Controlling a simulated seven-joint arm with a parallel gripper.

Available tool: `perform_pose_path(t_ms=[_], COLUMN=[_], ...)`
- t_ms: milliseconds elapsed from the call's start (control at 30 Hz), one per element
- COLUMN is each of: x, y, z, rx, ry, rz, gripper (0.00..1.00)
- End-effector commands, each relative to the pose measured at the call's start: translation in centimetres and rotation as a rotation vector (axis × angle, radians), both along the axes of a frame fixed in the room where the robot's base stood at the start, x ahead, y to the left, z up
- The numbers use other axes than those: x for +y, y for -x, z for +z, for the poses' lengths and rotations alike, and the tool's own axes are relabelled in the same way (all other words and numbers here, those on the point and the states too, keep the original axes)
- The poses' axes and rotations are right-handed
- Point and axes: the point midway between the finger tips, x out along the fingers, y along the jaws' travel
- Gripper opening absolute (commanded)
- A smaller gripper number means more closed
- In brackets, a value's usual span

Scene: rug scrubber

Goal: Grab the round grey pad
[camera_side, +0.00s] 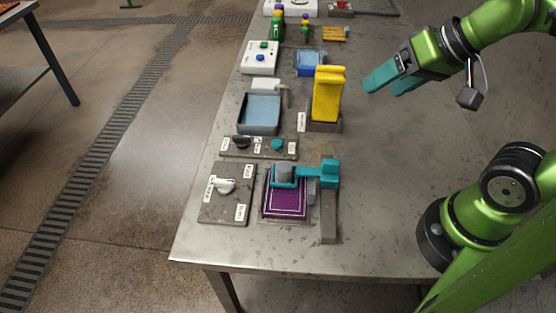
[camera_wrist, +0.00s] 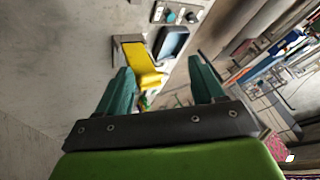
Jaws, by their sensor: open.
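A round grey piece (camera_side: 284,172), which looks like the pad, sits in a teal bracket (camera_side: 318,172) above the purple rug (camera_side: 284,205) in the side view. A second, smaller grey part (camera_side: 311,188) is beside the rug, under the bracket's arm; its shape is hard to tell. My gripper (camera_side: 383,89) is open and empty, high above the table, well to the upper right of the rug. Its two teal fingers are spread in the wrist view (camera_wrist: 162,82). The rug and the grey piece do not show in the wrist view.
A tall yellow piece (camera_side: 328,95) stands in a grey holder between my gripper and a blue-grey tray (camera_side: 259,113). Knob panels (camera_side: 258,147) lie nearer the rug. The table (camera_side: 385,160) right of these is clear.

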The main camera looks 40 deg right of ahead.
Motion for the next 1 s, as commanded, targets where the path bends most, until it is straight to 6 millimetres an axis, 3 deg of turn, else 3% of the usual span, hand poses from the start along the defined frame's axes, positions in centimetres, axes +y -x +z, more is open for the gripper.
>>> perform_pose_path(t_ms=[267,467,800,1000], x=[0.4,2.6,7.5,8.6], y=[-0.1,-2.0,-5.8,-6.9], z=[-0.4,-2.0,-4.1,-3.9], rx=[0.019,0.171,0.601,0.728], ry=[0.0,-0.087,-0.523,-0.704], rz=[0.017,-0.017,-0.802,-1.247], gripper=[0.67,0.67,0.67,0.67])
